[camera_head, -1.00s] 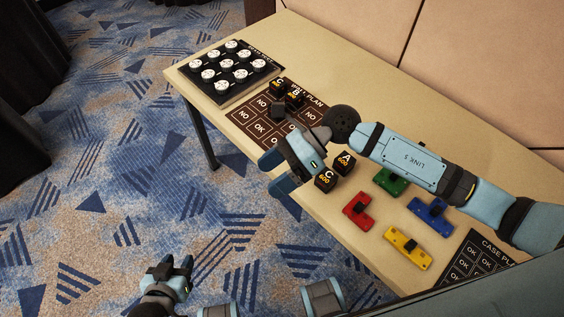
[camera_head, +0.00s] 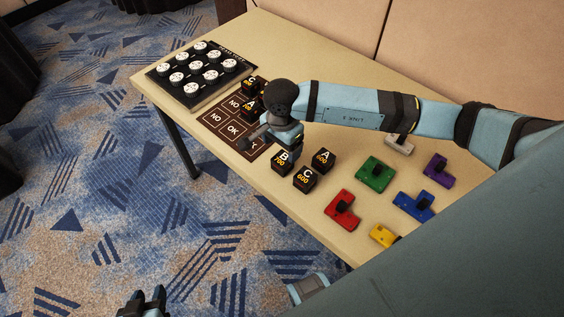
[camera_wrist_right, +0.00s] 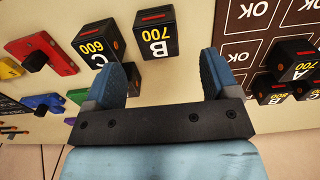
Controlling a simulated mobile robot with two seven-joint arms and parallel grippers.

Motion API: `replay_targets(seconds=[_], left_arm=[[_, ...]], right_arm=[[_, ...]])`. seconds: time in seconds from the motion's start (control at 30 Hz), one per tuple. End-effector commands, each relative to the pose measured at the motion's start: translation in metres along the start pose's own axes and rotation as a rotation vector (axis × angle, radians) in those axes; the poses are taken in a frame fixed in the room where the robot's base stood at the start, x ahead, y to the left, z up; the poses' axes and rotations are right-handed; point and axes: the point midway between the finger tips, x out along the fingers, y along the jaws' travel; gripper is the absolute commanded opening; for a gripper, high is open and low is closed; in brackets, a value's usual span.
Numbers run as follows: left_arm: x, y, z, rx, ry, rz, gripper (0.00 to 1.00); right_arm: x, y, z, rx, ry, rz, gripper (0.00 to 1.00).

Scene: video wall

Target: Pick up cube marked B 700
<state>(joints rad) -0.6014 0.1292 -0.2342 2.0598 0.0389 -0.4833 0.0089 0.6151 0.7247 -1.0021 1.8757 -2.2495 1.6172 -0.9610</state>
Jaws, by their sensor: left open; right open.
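The black cube marked B 700 (camera_head: 284,162) stands on the table beside the dark plan board, near the table's front edge. In the right wrist view the same cube (camera_wrist_right: 156,34) lies ahead of my right gripper (camera_wrist_right: 168,75), between the lines of its two fingers but beyond their tips. My right gripper (camera_head: 285,140) is open and empty, just behind and above the cube in the head view. It hides part of the cube's far side there. My left gripper (camera_head: 142,302) is open and empty, low at the bottom edge, away from the table.
Cubes C 600 (camera_head: 305,179) and A 600 (camera_head: 321,161) stand close to the right of B 700. More cubes (camera_head: 252,87) sit on the plan board (camera_head: 218,118). Red (camera_head: 342,209), green (camera_head: 374,173) and blue (camera_head: 413,205) blocks lie further right. A tray of white round pieces (camera_head: 158,75) is at left.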

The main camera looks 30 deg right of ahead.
Motion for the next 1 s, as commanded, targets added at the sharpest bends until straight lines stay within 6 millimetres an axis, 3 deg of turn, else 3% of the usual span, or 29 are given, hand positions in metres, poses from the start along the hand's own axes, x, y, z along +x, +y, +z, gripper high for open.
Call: replay_targets(seconds=[0.23, 0.5, 0.77, 1.0], left_arm=[[0.001, 0.001, 0.003, -0.005, -0.007, 0.0, 0.43], [0.001, 0.005, 0.003, -0.021, -0.008, 0.0, 0.43], [0.0, 0.005, 0.003, -0.019, -0.008, 0.0, 0.43], [-0.001, 0.002, 0.003, -0.01, -0.008, 0.0, 0.43]], right_arm=[[0.015, 0.001, 0.0, 0.001, -0.002, 0.001, 0.81], [0.053, 0.003, 0.0, 0.001, -0.002, 0.001, 0.81], [0.058, 0.003, 0.0, 0.0, -0.001, -0.002, 0.81], [0.058, 0.003, 0.0, 0.0, -0.001, -0.001, 0.28]])
